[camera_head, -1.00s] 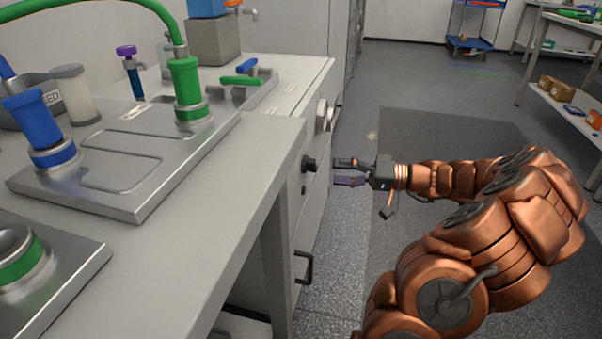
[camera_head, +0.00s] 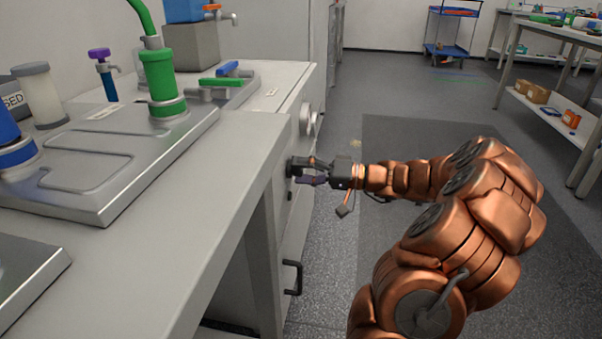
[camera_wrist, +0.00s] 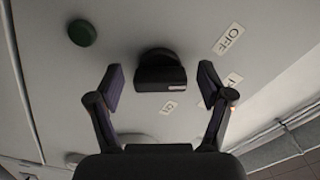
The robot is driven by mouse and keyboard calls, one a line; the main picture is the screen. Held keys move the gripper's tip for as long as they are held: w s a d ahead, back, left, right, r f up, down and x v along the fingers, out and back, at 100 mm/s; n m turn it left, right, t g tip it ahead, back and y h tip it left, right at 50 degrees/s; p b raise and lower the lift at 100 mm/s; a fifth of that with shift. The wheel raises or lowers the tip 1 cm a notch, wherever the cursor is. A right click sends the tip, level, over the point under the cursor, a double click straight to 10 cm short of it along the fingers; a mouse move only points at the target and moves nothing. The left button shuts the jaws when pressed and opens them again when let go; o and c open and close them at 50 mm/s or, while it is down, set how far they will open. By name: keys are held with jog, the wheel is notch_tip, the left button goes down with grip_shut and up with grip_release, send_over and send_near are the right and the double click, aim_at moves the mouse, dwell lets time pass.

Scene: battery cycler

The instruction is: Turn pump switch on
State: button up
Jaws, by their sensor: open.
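The pump switch (camera_wrist: 160,72) is a black rotary knob on a grey panel, in the upper middle of the wrist view. An OFF label (camera_wrist: 228,39) and two smaller labels sit around it. In the head view the knob (camera_head: 291,167) shows on the cabinet front below the bench top. My gripper (camera_wrist: 160,83) is open, with one finger on each side of the knob and a visible gap to it on both sides. In the head view my gripper (camera_head: 311,171) points left at the knob, its fingertips close to the panel. Whether they touch the panel is unclear.
A round green button (camera_wrist: 82,33) is left of the knob in the wrist view. A black drawer handle (camera_head: 294,277) is lower on the cabinet. A round metal fitting (camera_head: 306,119) sticks out further back.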

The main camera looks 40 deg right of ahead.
jog(key=c, duration=1.2)
jog(key=shift+o, duration=0.2)
